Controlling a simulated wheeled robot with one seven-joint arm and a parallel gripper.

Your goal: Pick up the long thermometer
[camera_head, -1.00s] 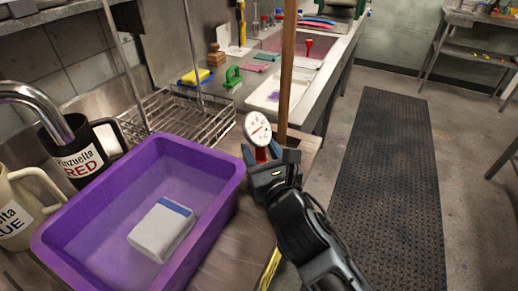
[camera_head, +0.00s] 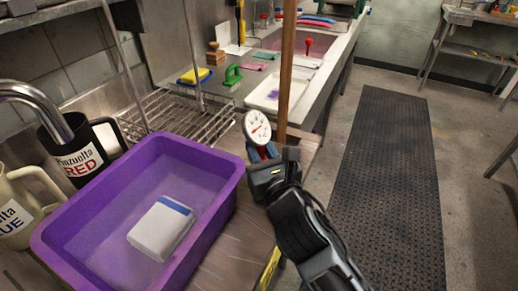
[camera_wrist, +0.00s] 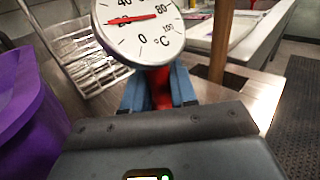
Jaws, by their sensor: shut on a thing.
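The thermometer's round white dial (camera_head: 257,127) stands just above my gripper (camera_head: 264,155) in the head view, near the right edge of the counter. In the wrist view the dial (camera_wrist: 140,28) fills the top middle, with a red needle and a °C scale. My gripper (camera_wrist: 158,92) is shut on the red part just below the dial, its blue fingers on both sides. The rest of the thermometer is hidden behind the gripper.
A purple tub (camera_head: 85,255) holding a white and blue block (camera_head: 162,228) stands left of my gripper. A wire rack (camera_head: 175,115) lies behind, and a wooden post (camera_head: 287,70) rises close behind the dial. Two labelled jugs, RED (camera_head: 75,150) and BLUE (camera_head: 15,218), stand far left.

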